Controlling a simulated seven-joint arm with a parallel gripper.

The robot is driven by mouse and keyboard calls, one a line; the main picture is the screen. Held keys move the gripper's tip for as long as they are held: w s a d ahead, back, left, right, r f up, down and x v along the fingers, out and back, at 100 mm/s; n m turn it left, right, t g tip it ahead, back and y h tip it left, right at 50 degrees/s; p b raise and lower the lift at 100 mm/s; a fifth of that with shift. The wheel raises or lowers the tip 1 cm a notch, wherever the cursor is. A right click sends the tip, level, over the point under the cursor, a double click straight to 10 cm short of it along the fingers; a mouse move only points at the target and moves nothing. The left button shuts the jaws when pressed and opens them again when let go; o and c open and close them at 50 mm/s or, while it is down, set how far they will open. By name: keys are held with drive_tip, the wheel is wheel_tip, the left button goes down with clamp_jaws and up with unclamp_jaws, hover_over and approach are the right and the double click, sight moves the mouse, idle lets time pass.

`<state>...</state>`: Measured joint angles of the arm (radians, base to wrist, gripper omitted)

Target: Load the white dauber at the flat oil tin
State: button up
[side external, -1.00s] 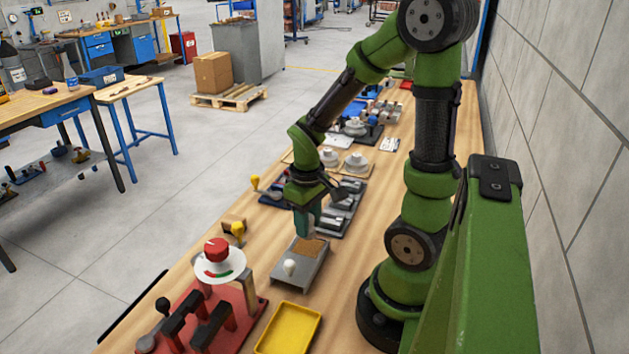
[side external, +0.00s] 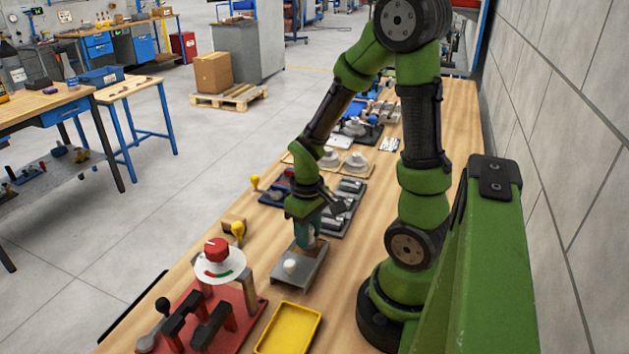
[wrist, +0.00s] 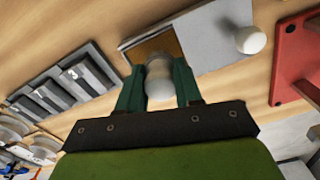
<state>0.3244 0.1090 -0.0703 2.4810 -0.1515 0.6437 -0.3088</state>
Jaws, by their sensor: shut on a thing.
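My gripper (wrist: 158,88) is shut on the white dauber (wrist: 158,68), a pale rounded piece between the two teal fingers in the wrist view. In the side external view my gripper (side external: 306,236) is low over the far end of the flat oil tin (side external: 306,274). The tin also shows in the wrist view (wrist: 210,48) as a grey tray with a brown patch (wrist: 146,47) at one end and a white knob (wrist: 250,39) at the other. The dauber's tip overlaps the brown patch; I cannot tell whether they touch.
A yellow tray (side external: 288,329) lies in front of the tin. A red-based fixture (side external: 205,320) with a red-knobbed dial (side external: 218,262) stands to the left. A dark rack with grey slots (side external: 345,205) is behind the gripper. Bare wood lies right of the tin.

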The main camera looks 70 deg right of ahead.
drive_tip(key=shift+f, duration=0.5)
idle(0.5)
drive_tip(key=shift+r, duration=0.1)
idle(0.4)
drive_tip(key=shift+r, duration=3.4)
